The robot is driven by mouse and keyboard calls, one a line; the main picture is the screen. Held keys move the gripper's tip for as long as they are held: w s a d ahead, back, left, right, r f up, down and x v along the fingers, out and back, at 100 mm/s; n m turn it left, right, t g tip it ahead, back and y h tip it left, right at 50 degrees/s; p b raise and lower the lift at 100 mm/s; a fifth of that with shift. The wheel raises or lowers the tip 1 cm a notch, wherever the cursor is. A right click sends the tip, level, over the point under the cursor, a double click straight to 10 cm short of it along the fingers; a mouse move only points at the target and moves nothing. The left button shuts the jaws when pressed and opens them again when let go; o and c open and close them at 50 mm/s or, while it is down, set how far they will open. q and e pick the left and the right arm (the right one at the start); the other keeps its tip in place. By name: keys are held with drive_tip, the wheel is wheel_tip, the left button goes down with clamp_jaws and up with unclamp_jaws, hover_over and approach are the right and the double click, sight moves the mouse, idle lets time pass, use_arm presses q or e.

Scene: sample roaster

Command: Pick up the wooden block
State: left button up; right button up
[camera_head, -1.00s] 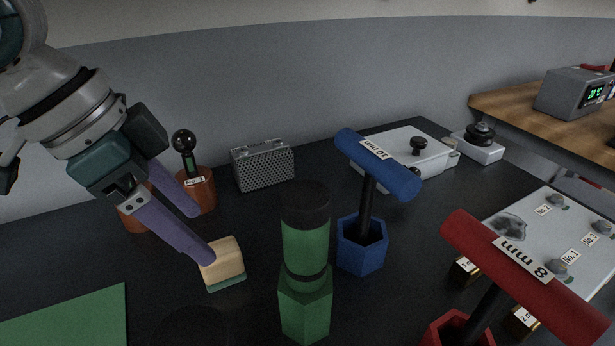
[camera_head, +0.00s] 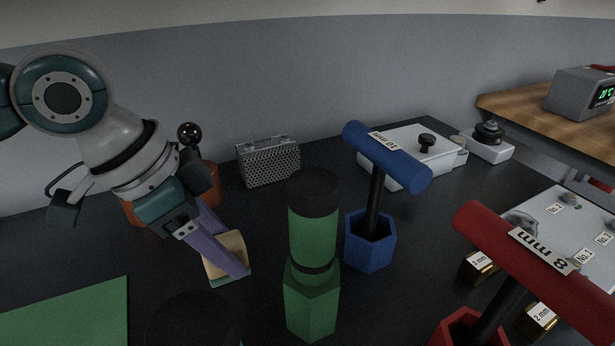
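The wooden block (camera_head: 212,270) is light tan with a green underside. It stands on the dark tabletop left of the green tool. My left gripper (camera_head: 230,250) reaches down to it from the upper left with two purple fingers. One finger crosses the near face of the block. The other runs behind it and its tip is hidden. The fingers are apart with the block between them. I cannot see whether either one presses on it. My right gripper is not in view.
A green hexagonal holder (camera_head: 312,305) stands close right of the block. A grey perforated box (camera_head: 269,164) is behind. A green mat (camera_head: 70,315) lies at left.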

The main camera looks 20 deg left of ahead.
use_arm(q)
clamp_jaws()
idle(0.3)
wheel_tip(320, 180, up, 10)
drive_tip(key=shift+p, duration=1.05)
